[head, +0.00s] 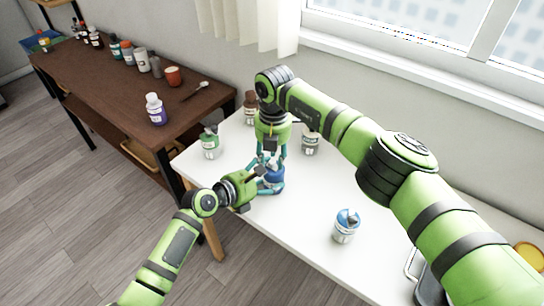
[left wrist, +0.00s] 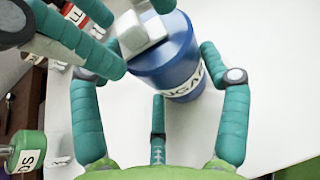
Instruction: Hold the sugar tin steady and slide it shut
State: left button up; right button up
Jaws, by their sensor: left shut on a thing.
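The blue sugar tin (head: 275,177) stands on the white table, between my two grippers. In the left wrist view the tin (left wrist: 178,62) shows a white label, partly covered, and pale grey blocks (left wrist: 142,32) at its top. My left gripper (head: 258,178) is shut on the tin from the left, its teal fingers (left wrist: 160,85) on either side. My right gripper (head: 272,158) reaches down from above at the tin's top. Its fingers show at the upper left of the left wrist view (left wrist: 95,40); whether they grip anything is unclear. The lid's position is hard to make out.
A white jar with a blue top (head: 345,227) stands at the front right. A brown table (head: 120,85) holds several bottles. Between tin and blue-topped jar the table is clear.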

aim_at(273, 162)
pick_arm(q)
jog(key=shift+a+f, duration=0.1)
jog(key=shift+f, duration=0.05)
pick_arm(e)
notch_tip(273, 162, up, 12)
jog(key=shift+s+d+f, duration=0.15)
jog(key=shift+s+f, duration=0.05)
pick_arm(q)
jog(key=o, duration=1.2)
pick_arm(e)
jog(key=shift+w, duration=0.1)
pick_arm(q)
jog(key=shift+o, duration=0.2)
